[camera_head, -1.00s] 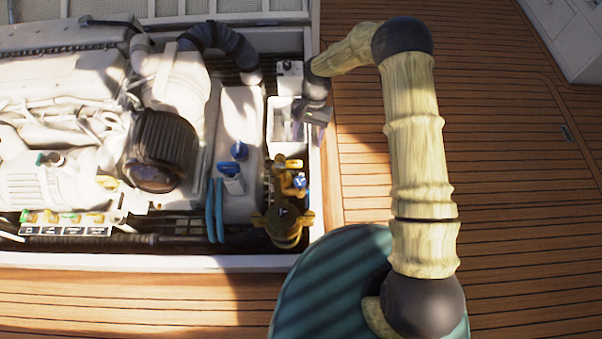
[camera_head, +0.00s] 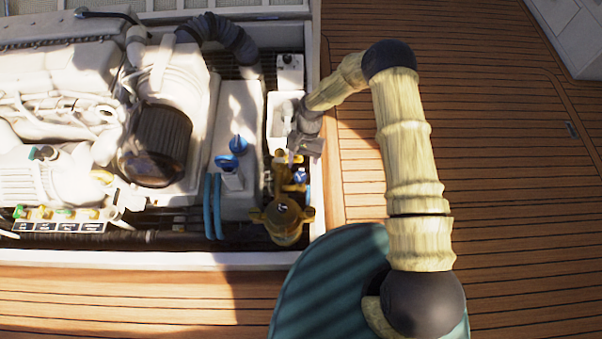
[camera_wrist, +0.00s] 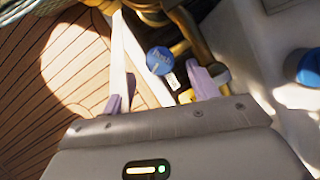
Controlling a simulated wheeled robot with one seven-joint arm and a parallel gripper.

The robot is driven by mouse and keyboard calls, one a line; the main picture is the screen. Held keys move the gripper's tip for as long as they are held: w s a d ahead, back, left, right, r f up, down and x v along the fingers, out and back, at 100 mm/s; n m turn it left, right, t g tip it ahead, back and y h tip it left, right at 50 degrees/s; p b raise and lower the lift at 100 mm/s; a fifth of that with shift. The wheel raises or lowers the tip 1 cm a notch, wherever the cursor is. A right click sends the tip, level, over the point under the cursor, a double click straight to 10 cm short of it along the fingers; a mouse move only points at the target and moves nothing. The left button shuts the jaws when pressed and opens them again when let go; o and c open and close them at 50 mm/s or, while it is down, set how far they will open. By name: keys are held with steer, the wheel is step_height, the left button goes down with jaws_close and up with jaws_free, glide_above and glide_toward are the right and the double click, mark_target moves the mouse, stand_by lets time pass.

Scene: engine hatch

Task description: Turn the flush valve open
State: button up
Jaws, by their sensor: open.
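A small blue valve handle (camera_head: 300,176) sits on the brass fittings at the right end of the engine bay; I take it for the flush valve. In the wrist view the blue handle (camera_wrist: 159,60) carries lettering too small to read, with a pale tag below it. My gripper (camera_head: 300,156) is just behind the handle in the head view. In the wrist view my gripper (camera_wrist: 160,92) has its two purple fingers apart, with the handle beyond the tips and roughly between them. Nothing is held. The valve's stem is partly hidden.
A brass strainer body (camera_head: 284,220) stands in front of the valve. A white tank (camera_head: 240,115) with blue caps is to the left. The white hatch rim (camera_head: 316,120) runs close on the right. The wooden deck (camera_head: 520,180) beyond it is open.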

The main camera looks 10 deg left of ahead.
mark_target(300, 175)
steer(key=shift+b+x, duration=0.35)
steer(key=shift+x, duration=1.65)
steer(key=c, duration=1)
steer(key=shift+n, duration=0.5)
steer(key=n+h, duration=0.1)
steer(key=n, duration=0.1)
steer(key=n+h, duration=0.1)
steer(key=n, duration=0.2)
steer(key=shift+a+r+p, duration=0.1)
steer(key=shift+a+p, duration=0.15)
steer(key=shift+p, duration=0.05)
steer(key=n+t+h, duration=0.1)
steer(key=n, duration=0.2)
steer(key=n+t+h+p, duration=0.1)
steer(key=n, duration=0.3)
steer(key=shift+s+a, duration=0.1)
steer(key=shift+s, duration=0.05)
